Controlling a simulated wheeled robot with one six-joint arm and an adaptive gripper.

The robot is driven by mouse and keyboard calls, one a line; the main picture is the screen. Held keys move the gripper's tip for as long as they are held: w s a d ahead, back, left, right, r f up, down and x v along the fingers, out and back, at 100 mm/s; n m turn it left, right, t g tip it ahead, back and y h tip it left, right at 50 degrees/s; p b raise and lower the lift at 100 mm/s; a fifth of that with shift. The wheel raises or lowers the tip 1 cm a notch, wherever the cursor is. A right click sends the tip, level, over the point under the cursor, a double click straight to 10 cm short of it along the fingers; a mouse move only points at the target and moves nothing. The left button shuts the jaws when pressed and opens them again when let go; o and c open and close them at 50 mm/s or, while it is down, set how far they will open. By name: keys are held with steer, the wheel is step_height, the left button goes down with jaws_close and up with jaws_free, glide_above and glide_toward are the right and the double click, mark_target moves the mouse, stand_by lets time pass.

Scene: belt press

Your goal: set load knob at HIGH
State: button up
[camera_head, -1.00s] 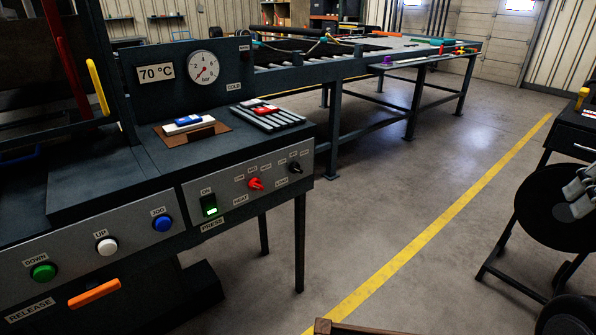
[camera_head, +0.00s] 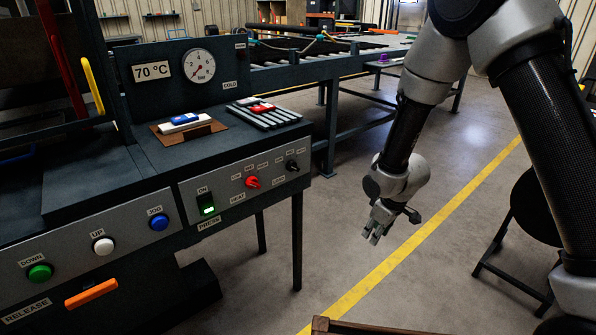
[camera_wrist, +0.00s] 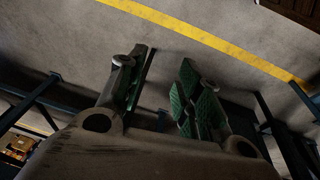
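The load knob (camera_head: 292,165) is a small black knob at the right end of the press's grey front panel (camera_head: 225,190). Small labels sit around it, too small to read surely, so its setting cannot be told. My gripper (camera_head: 375,237) hangs in the air to the right of the press, lower than the knob in the picture and clear of it. In the wrist view my gripper (camera_wrist: 160,85) has its green-padded fingers apart with nothing between them, over the floor. The knob is not visible there.
Left of the load knob are a red heat knob (camera_head: 252,182) and a lit green press switch (camera_head: 206,205). Blue (camera_head: 158,222), white (camera_head: 104,246) and green (camera_head: 40,273) buttons lie further left. A roller conveyor (camera_head: 300,72) runs behind. Open floor lies right of the press.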

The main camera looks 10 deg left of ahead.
steer(key=w+a+f+n+t+y, duration=0.2)
steer(key=w+a+f+n+y, duration=0.15)
steer(key=a+f, duration=0.55)
steer(key=n+t+y, duration=0.6)
steer(key=t+y, duration=0.1)
steer(key=y, duration=0.2)
glide_toward(295, 169)
steer(key=x, duration=0.9)
jaws_close()
